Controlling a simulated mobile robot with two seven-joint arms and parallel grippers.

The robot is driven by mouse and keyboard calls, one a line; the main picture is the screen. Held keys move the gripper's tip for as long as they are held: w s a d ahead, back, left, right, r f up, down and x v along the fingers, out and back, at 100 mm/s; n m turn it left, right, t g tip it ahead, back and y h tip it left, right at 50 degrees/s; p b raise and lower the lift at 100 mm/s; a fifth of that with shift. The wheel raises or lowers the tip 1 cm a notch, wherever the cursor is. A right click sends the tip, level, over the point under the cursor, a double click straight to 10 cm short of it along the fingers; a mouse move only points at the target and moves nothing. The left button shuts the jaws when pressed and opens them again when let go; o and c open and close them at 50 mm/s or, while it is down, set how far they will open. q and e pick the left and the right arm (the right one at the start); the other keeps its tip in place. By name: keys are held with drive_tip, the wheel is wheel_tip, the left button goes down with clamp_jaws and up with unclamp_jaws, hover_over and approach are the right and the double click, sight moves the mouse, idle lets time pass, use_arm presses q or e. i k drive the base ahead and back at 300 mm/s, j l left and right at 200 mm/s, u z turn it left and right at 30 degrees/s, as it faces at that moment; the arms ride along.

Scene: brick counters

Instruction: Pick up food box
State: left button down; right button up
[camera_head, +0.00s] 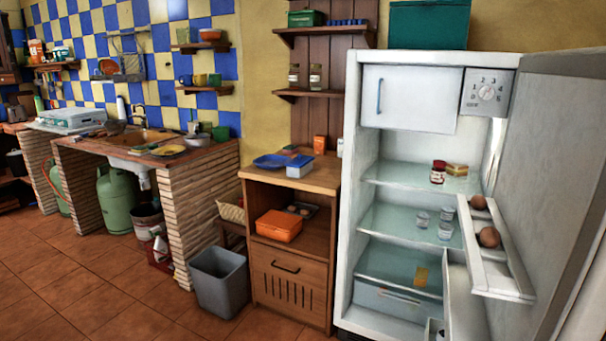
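Two lidded boxes that look like food boxes are in view, and I cannot tell which one the task names. A small box with a blue lid and pale sides (299,168) stands on top of the wooden cabinet (325,180). An orange box (279,226) sits on the open shelf inside that cabinet, at its front left. Neither of my grippers shows in the head view.
A blue plate (269,161) lies left of the blue-lidded box. The fridge (349,200) stands open on the right, its door (555,150) swung outward. A grey bin (219,283) stands left of the cabinet. The tiled floor (90,290) at front left is clear.

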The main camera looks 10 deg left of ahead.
sight(293, 172)
drive_tip(key=i+j, duration=0.1)
drive_tip(key=j, duration=0.2)
drive_tip(key=i+j, duration=0.15)
drive_tip(key=j, duration=0.15)
drive_tip(key=i+j, duration=0.1)
drive_tip(key=j, duration=0.2)
drive_tip(key=i+j, duration=0.65)
drive_tip(key=j, duration=0.15)
drive_tip(key=i+j, duration=0.75)
drive_tip(key=i+j+u, duration=0.05)
